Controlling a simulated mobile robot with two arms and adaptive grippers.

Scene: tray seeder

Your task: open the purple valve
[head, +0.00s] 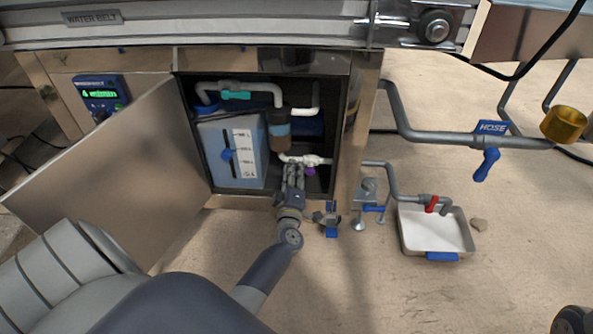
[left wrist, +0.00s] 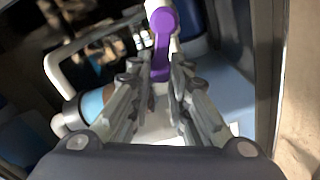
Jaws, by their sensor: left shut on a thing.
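The purple valve (head: 310,171) is on a white pipe low inside the open cabinet. In the head view only a small part of it shows, just right of my fingers. In the left wrist view its purple handle (left wrist: 162,35) runs down between my fingertips. My left gripper (head: 294,167) reaches into the cabinet from below. In the left wrist view my left gripper (left wrist: 158,72) is shut on the handle, with a finger on each side. The fingers hide the handle's lower end.
The cabinet door (head: 120,175) stands open at the left. Outside at the right are a blue hose valve (head: 487,163), a red-handled tap (head: 431,204) and a white tray (head: 411,241).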

